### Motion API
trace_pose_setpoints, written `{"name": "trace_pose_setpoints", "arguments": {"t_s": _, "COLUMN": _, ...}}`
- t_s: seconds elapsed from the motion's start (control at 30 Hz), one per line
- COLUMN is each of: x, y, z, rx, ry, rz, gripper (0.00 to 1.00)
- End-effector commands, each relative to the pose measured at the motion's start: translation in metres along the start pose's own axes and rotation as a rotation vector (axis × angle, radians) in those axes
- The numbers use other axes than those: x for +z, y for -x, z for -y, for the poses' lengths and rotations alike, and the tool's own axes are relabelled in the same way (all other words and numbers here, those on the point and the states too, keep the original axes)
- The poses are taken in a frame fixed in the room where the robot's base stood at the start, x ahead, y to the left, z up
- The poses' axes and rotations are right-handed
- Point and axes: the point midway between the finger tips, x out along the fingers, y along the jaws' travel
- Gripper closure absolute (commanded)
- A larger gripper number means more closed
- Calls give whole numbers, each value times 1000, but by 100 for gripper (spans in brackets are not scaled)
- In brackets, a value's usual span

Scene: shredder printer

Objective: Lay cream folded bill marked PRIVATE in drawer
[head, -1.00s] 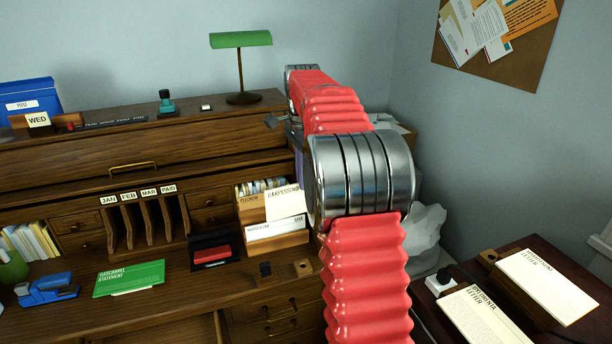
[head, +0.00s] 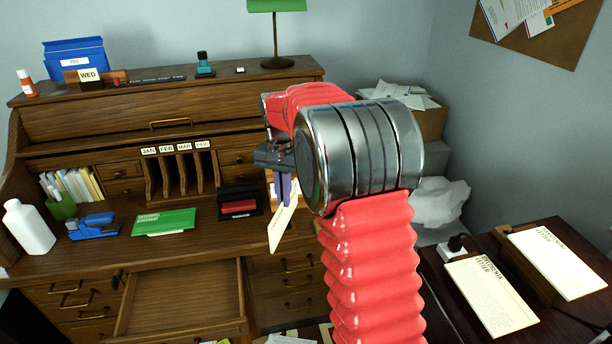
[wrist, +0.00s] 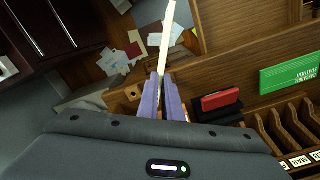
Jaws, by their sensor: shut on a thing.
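My gripper (head: 283,188) is shut on a thin cream paper (head: 284,218), which hangs tilted below the purple fingers in the head view. In the wrist view the fingers (wrist: 161,85) pinch the cream paper (wrist: 166,40), seen nearly edge-on. No PRIVATE marking is legible on it. An open wooden drawer (head: 180,295) sticks out from the desk, lower left of my gripper, and its visible floor looks empty. The drawer (wrist: 235,22) also shows at the top of the wrist view. The paper is in the air, to the right of the drawer in the head view.
A green statement (head: 165,221), a blue stapler (head: 92,226), a white bottle (head: 29,227) and a black tray with a red block (head: 239,204) stand on the desktop. Letters (head: 490,295) lie on the right table. Loose papers (wrist: 120,58) litter the floor.

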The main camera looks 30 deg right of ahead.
Motion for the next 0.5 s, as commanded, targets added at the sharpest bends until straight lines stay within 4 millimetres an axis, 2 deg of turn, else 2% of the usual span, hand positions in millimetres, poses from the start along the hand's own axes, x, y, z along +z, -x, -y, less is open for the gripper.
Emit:
{"name": "trace_pose_setpoints", "arguments": {"t_s": 0.1, "x": 29, "y": -24, "z": 21, "rx": 2, "ry": 206, "rz": 3, "gripper": 100}}
{"name": "trace_pose_setpoints", "arguments": {"t_s": 0.3, "x": 75, "y": -61, "z": 47, "rx": 1, "ry": 540, "rz": 2, "gripper": 100}}
{"name": "trace_pose_setpoints", "arguments": {"t_s": 0.5, "x": 103, "y": -81, "z": 58, "rx": 0, "ry": 737, "rz": 0, "gripper": 100}}
